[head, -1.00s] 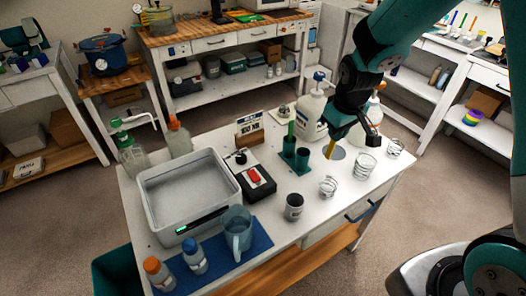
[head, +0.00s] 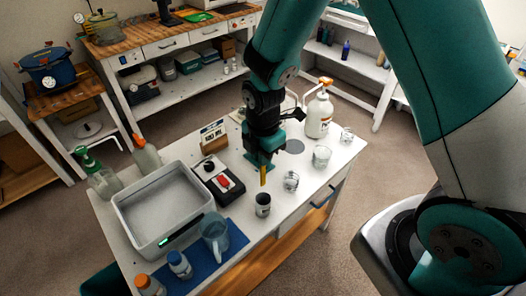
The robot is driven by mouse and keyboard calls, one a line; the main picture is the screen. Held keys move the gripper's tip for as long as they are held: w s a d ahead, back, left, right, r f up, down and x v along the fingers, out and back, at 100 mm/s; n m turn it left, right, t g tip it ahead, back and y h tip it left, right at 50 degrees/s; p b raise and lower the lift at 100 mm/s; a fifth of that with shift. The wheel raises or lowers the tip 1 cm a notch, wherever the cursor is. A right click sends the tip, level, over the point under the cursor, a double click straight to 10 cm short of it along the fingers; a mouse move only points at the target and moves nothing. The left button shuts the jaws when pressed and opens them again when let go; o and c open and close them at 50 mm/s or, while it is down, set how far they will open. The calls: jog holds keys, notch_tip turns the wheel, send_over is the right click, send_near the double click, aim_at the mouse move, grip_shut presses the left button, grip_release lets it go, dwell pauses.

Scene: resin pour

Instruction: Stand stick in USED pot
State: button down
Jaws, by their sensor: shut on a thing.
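My gripper (head: 263,161) is shut on a yellow-ochre stick (head: 263,177), which hangs almost upright below the fingers. A small dark grey pot with a pale label (head: 263,206) stands on the white bench, directly below the stick in the picture. I cannot read its label, so I cannot tell for sure that it is the USED pot. The stick's lower end shows just above the pot's rim with a small gap. The teal stick holder is mostly hidden behind my gripper.
Clear cups (head: 291,182) stand right of the pot, and a white pump bottle (head: 319,115) behind them. A black device with a red switch (head: 223,184) is to the left. A grey tub (head: 160,207) and a jug on a blue mat (head: 215,238) lie further left.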

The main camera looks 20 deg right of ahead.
aim_at(263, 185)
jog(key=shift+f+b, duration=4.35)
jog(key=shift+f, duration=1.5)
jog(key=c, duration=1.2)
grip_release()
notch_tip(263, 185, up, 18)
jog(key=shift+f+b, duration=0.25)
jog(key=shift+b, duration=0.6)
jog(key=s+a+r+m+y, duration=0.2)
jog(key=s+r+m, duration=0.1)
jog(key=s+m, duration=0.4)
jog(key=s+a+r+m+y, duration=0.2)
jog(key=s+m, duration=0.5)
jog(key=s, duration=0.4)
jog(key=shift+s+a+r, duration=0.25)
jog(key=shift+a+r, duration=0.05)
jog(key=shift+r, duration=0.25)
